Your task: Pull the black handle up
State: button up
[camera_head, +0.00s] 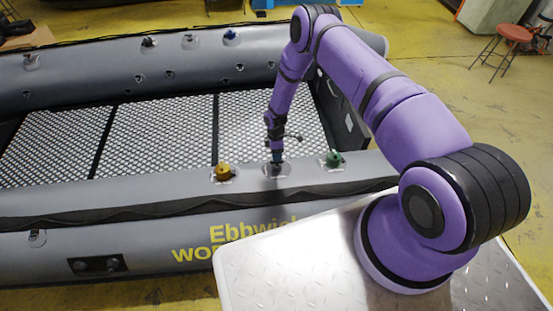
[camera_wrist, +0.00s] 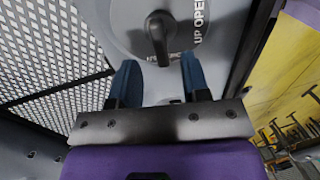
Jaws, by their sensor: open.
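The black handle (camera_wrist: 160,38) sits on a round grey plate (camera_wrist: 128,22) with lettering that includes "UP OPEN", seen in the wrist view. My gripper (camera_wrist: 158,72) is open, with its two blue fingers apart below the handle in that view. The handle's lower end lies a little beyond and between the fingertips, and I see no contact. In the head view my gripper (camera_head: 276,156) is over the near grey tube of the boat (camera_head: 130,205), at the round plate (camera_head: 274,170). The handle is hard to make out there.
A yellow valve knob (camera_head: 223,171) stands left of the plate and a green one (camera_head: 333,158) right of it. The boat's mesh floor (camera_head: 160,135) lies beyond the tube. A red stool (camera_head: 514,33) stands far off at the right.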

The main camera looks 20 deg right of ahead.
aim_at(277, 164)
jog(key=shift+s+f, duration=0.2)
jog(key=shift+f, duration=0.65)
jog(key=shift+s+f, duration=0.15)
jog(key=shift+f, duration=0.65)
grip_shut()
